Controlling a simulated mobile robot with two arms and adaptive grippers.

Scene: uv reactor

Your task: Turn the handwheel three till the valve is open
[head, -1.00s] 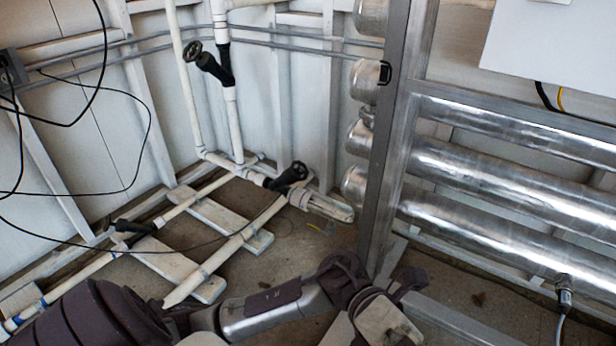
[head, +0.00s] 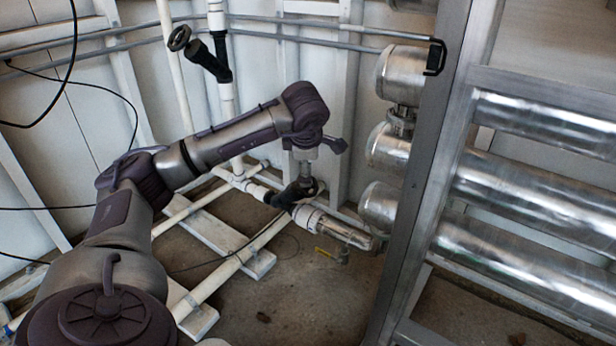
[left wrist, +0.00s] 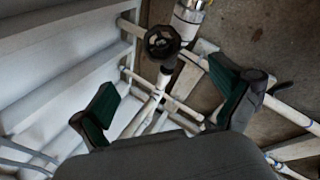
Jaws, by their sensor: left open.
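A black handwheel (left wrist: 162,42) on a dark valve body shows in the left wrist view, on white piping. It appears to be the lower valve (head: 293,194) in the head view, partly behind my wrist. I see no number on it. My left gripper (left wrist: 163,80) is open and empty, its two green-padded fingers spread wide. The handwheel lies beyond the fingertips, roughly centred between them and apart from them. In the head view my left arm reaches over the pipes to this valve; the fingers are hard to make out there. My right gripper is not in view.
A second black handwheel (head: 179,38) stands on an upright pipe at the upper left. A metal frame post (head: 430,150) and steel cylinders (head: 530,200) block the right. Black cables hang at left.

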